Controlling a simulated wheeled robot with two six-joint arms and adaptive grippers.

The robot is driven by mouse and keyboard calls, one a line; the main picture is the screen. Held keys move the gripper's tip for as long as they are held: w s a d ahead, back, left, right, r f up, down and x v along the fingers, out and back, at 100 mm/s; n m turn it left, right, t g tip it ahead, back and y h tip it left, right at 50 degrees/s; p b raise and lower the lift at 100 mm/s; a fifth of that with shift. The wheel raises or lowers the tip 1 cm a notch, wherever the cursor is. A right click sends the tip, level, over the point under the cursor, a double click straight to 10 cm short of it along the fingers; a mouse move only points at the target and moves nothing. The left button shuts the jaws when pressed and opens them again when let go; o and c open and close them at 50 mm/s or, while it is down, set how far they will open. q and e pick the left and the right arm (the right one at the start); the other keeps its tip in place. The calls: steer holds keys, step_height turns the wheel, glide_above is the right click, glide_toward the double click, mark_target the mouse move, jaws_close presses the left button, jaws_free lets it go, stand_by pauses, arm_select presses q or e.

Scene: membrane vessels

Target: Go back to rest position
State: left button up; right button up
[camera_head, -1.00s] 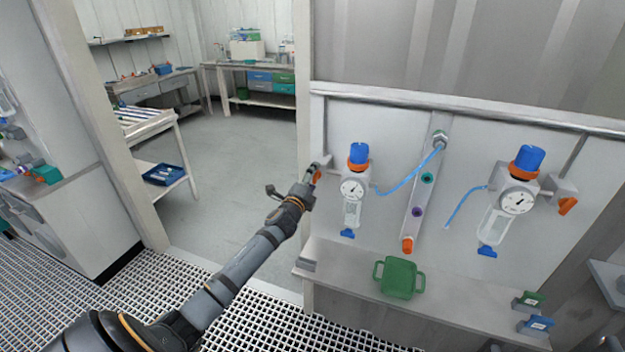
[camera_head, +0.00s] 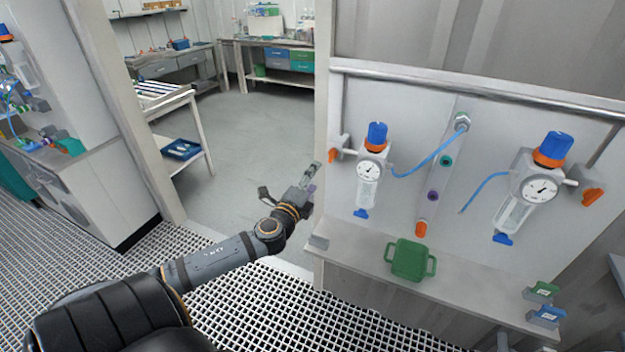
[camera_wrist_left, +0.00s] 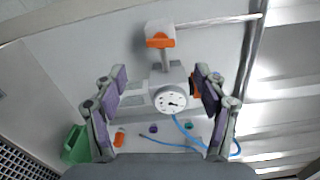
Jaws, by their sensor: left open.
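My left gripper (camera_head: 312,180) is open and empty in the head view, in front of the doorway edge and left of the left filter vessel (camera_head: 368,170). That vessel has a blue cap, an orange ring, a round gauge and a blue foot. In the left wrist view my spread fingers (camera_wrist_left: 160,108) frame the gauge (camera_wrist_left: 170,99), with no contact visible. An orange valve handle (camera_head: 335,155) sits at the left end of the vessel's pipe. A second vessel (camera_head: 530,195) hangs to the right. My right gripper is not in view.
A blue tube (camera_head: 430,157) runs from the left vessel to the centre strip. A doorway and grey floor (camera_head: 235,135) lie open to the left, with a cart (camera_head: 170,105) beyond.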

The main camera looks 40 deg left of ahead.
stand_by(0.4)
arm_select(q)
steer(key=s+a+f+n+g, duration=0.2)
steer(key=a+f, duration=0.1)
steer(key=f, duration=0.6)
steer(key=s+a+f+n+g+y, duration=0.1)
steer(key=s+a+f+n+g, duration=0.15)
steer(key=f, duration=0.65)
steer(key=s+a+f+n+g, duration=0.2)
steer(key=s+a+f, duration=0.1)
steer(key=f, duration=0.6)
steer(key=s+d+f+n+g+h, duration=0.1)
steer(key=s+f+n+g, duration=0.1)
steer(key=s+f, duration=0.55)
steer(key=s+d+f+n+g, duration=0.25)
steer(key=s+f, duration=0.25)
steer(key=f, duration=0.5)
steer(key=s+d+f+n+g+h, duration=0.1)
steer(key=s+d+f+n+g, duration=0.1)
steer(key=s+d+f, duration=0.6)
steer(key=s+d+f+n+g+h, duration=0.2)
steer(key=s+d+f, duration=0.5)
steer(key=s, duration=1)
steer(key=shift+d+f+n+g+h, duration=0.35)
steer(key=shift+d+n+g, duration=0.25)
steer(key=shift+d+n, duration=0.35)
steer(key=shift+w, duration=0.1)
